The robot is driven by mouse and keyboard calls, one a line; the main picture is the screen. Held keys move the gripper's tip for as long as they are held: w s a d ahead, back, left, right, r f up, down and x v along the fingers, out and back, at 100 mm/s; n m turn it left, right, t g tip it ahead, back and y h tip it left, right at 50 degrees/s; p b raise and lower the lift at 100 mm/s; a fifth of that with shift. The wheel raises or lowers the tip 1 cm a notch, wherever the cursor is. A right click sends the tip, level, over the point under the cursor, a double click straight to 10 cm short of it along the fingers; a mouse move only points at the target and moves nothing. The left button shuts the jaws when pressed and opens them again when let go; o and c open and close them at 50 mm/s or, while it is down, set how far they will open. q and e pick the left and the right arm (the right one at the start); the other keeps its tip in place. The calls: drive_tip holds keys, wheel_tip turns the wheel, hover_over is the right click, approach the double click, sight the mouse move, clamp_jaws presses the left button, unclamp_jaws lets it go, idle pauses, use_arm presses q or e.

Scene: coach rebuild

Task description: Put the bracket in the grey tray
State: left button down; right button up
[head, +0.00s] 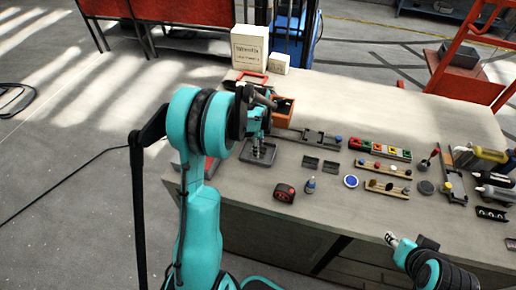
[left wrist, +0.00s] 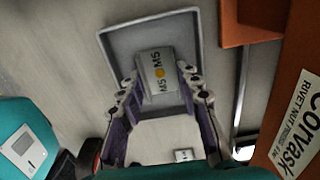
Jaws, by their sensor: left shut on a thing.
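The grey tray (head: 262,160) lies on the near left part of the bench, below my left gripper (head: 258,140). In the left wrist view the tray (left wrist: 122,52) shows its rim and bare floor beyond the fingertips. My left gripper (left wrist: 158,95) is shut on a pale grey piece with a yellow dot and lettering, which I take for the bracket (left wrist: 157,68). From the wrist it overlaps the tray; I cannot tell whether it touches the floor. In the head view the bracket is mostly hidden. My right gripper (head: 392,240) is at the bench's front edge, its fingers unclear.
An orange bin (head: 284,110) stands just behind the tray, close to my left gripper. White boxes (head: 250,47) stand at the back left. A tape measure (head: 285,192), a small bottle (head: 310,185) and racks of small parts (head: 380,150) lie to the right.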

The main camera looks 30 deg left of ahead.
use_arm(q)
drive_tip(key=shift+f, duration=0.1)
drive_tip(key=c, duration=1.1)
unclamp_jaws()
drive_tip(key=shift+o, duration=0.2)
